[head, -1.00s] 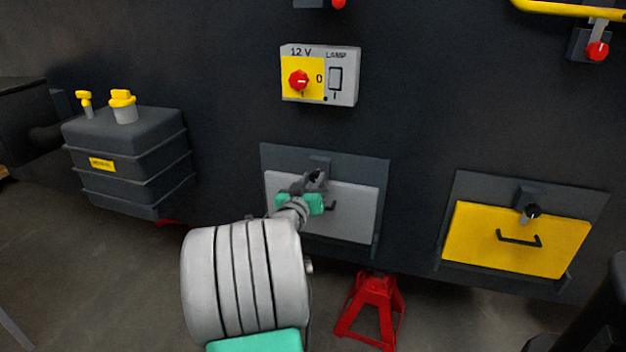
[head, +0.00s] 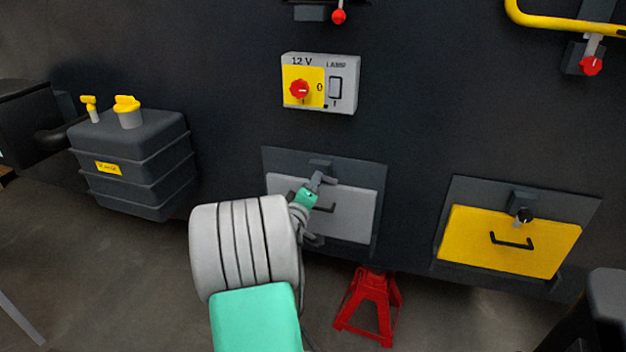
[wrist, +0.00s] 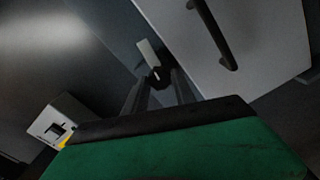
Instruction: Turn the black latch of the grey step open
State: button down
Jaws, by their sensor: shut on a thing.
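The grey step (head: 350,222) is a light grey panel with a black bar handle, set in a dark frame on the chassis wall. My gripper (head: 322,178) is at the panel's top edge, in front of the latch, which it mostly hides in the head view. In the wrist view my gripper's two fingers (wrist: 158,88) are closed around the black latch knob (wrist: 158,75). The latch's light grey tongue (wrist: 147,52) sticks out beyond the knob. It lies roughly parallel to the step's edge and handle, and appears beside the panel.
A switch box (head: 320,83) is above the step. A yellow step (head: 510,240) with its own black latch is to the right. A dark tank (head: 133,160) is at left, and a red jack stand (head: 370,305) is below the grey step.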

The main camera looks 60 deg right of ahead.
jog(key=shift+f+n+p, duration=0.1)
jog(key=shift+n+p, duration=0.5)
jog(key=shift+n, duration=0.5)
jog(key=c, duration=1)
grip_release()
jog(key=shift+c, duration=0.2)
jog(key=s+a, duration=0.1)
jog(key=a, duration=0.6)
jog(key=shift+a, duration=0.35)
jog(key=shift+s, duration=0.15)
